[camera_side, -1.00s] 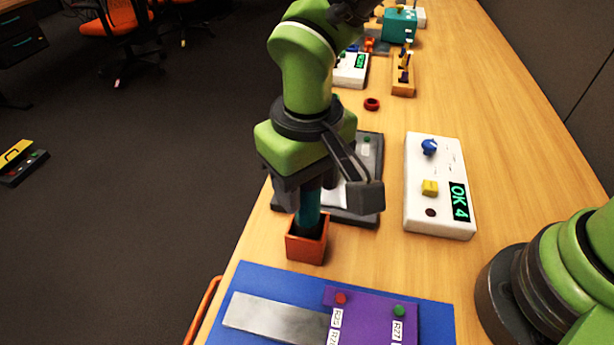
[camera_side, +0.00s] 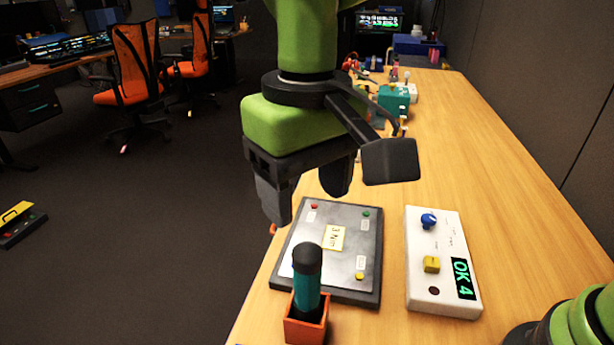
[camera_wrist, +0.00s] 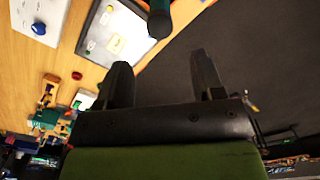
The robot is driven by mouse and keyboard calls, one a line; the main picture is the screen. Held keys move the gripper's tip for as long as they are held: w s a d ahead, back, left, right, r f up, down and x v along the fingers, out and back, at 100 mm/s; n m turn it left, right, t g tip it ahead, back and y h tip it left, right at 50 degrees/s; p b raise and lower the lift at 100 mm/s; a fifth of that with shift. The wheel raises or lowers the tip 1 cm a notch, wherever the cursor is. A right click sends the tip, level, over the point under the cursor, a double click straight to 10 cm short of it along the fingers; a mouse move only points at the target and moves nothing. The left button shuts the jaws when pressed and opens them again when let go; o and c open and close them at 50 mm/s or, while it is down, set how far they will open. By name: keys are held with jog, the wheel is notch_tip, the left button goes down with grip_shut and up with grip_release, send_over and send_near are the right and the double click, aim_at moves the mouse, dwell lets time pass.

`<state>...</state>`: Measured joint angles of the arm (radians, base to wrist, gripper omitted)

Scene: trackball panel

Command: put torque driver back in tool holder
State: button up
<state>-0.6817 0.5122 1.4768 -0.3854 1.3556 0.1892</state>
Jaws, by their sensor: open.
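The torque driver (camera_side: 306,281) has a teal handle with a dark cap. It stands upright in the orange tool holder (camera_side: 305,326), a small square box at the table's near left edge. The driver's lower end is hidden inside the holder. My gripper (camera_side: 308,200) is open and empty, above and behind the driver and apart from it. In the wrist view, the two dark fingers of my gripper (camera_wrist: 163,75) are spread, and the driver (camera_wrist: 158,20) shows at the top, beyond the fingertips.
A grey panel (camera_side: 365,240) with small coloured buttons and a yellow label lies behind the holder. A white box (camera_side: 425,295) with a blue knob, a yellow knob and an "OK 4" display stands to its right. Several items, including a teal box (camera_side: 393,100), stand farther back.

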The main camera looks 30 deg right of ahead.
jog(key=shift+d+r, duration=0.1)
jog(key=shift+r, duration=0.45)
jog(key=s+d+r+m+t+y, duration=0.1)
jog(key=s+d+r+t, duration=0.1)
jog(key=d+r, duration=0.3)
jog(key=s+d+r+m+t+y, duration=0.1)
jog(key=s+d+r+m, duration=0.1)
jog(key=d, duration=0.5)
jog(key=s+d+m+t, duration=0.2)
jog(key=s+d+t, duration=0.2)
jog(key=s+d, duration=0.2)
jog(key=shift+s+d+f, duration=0.35)
jog(key=shift+s, duration=0.85)
